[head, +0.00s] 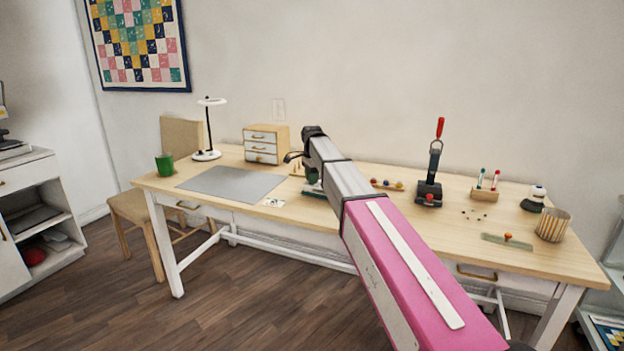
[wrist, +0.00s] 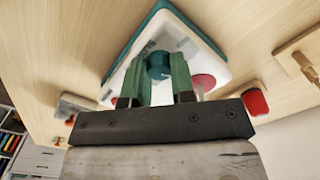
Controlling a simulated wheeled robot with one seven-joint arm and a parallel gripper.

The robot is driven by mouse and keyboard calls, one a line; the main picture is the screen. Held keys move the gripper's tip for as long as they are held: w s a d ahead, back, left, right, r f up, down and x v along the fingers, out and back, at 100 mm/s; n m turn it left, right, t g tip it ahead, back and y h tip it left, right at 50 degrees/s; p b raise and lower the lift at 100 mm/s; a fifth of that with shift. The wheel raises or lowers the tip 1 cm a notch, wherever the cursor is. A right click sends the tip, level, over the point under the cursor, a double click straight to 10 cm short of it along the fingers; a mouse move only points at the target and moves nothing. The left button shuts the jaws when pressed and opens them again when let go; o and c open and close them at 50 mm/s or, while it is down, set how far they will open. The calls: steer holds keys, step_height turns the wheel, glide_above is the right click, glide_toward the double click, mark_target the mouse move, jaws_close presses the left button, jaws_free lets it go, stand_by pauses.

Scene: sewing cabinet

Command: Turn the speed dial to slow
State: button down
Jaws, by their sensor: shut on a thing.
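In the wrist view, a white device with a teal rim (wrist: 205,50) lies on the wooden table, tilted in the picture. A round teal dial (wrist: 158,60) sits on its face, and a red round part (wrist: 204,82) is to the right of the dial. My gripper (wrist: 163,73) is shut on the dial, with one green finger on each side. Its fingers hide part of the dial, and I cannot read its setting. In the head view, a small teal part of the device (head: 313,187) shows; my arm hides most of it.
On the table (head: 400,215) are a grey mat (head: 232,184), a green mug (head: 164,166), a lamp (head: 207,155) and a small drawer box (head: 262,146). Right of my arm stand a red-handled press (head: 430,190), loose small pieces and a striped basket (head: 552,225).

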steer(key=n, duration=1.5)
steer(key=shift+n, duration=0.3)
steer(key=n, duration=0.3)
steer(key=shift+n, duration=0.4)
steer(key=n, duration=0.8)
steer(key=shift+n, duration=1.9)
